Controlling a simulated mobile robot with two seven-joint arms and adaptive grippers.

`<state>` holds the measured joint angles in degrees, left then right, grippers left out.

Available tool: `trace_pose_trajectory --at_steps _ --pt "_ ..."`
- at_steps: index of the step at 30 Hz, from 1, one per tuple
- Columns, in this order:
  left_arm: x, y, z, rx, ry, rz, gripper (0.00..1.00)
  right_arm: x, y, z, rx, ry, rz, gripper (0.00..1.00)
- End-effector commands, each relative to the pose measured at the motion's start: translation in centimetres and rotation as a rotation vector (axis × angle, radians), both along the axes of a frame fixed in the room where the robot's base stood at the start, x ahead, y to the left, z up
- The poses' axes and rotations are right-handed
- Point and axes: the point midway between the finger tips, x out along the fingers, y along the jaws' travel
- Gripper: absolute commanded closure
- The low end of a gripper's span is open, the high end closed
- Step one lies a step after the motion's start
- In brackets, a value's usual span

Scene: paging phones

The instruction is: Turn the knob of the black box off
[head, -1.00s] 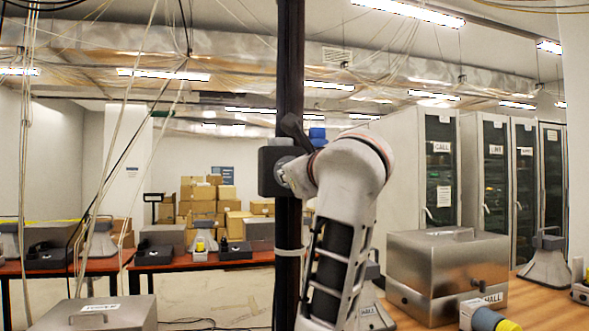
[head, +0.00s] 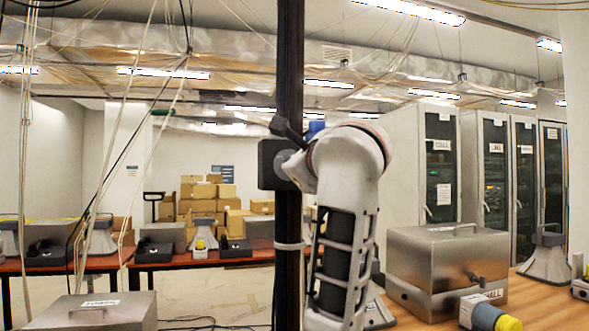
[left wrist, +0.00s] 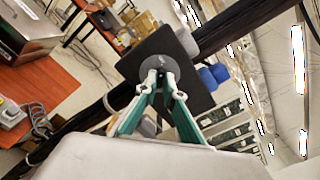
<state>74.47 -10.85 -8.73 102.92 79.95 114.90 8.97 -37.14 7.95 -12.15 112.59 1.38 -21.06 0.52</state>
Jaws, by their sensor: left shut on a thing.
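The black box (head: 270,165) is fixed on a dark vertical pole (head: 290,60). In the left wrist view the black box (left wrist: 190,82) fills the middle, with a round dark disc (left wrist: 150,68) on its face. My left gripper (left wrist: 160,80) has its teal fingers converged on the knob at that disc, so the knob is largely hidden between the fingertips. In the head view my left arm rises in front of the pole and its wrist hides most of the fingers. My right gripper is in neither view.
Another steel case (head: 100,312) is at lower left. Blue parts (left wrist: 212,76) sit beside the box. Cables hang at left.

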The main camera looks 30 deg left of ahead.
Motion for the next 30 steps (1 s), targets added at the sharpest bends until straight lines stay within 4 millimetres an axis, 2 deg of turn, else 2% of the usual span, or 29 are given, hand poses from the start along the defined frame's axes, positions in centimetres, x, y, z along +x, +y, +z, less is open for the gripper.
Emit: trace_pose_trajectory --at_steps 13,14,15,26,30 --pt "0.0 0.0 0.0 -0.042 -0.050 0.001 1.00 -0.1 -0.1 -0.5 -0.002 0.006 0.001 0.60" --pt "0.0 0.0 0.0 -0.042 -0.050 0.001 0.84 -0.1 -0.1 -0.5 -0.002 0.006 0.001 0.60" --pt "0.0 0.0 0.0 -0.042 -0.050 0.001 0.75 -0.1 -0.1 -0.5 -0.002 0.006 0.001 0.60" --pt "0.0 0.0 0.2 -0.040 -0.048 0.001 0.75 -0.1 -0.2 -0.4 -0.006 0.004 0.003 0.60" --pt "-0.1 0.0 1.4 -0.040 -0.050 0.001 0.75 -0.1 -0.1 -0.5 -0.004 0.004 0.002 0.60"
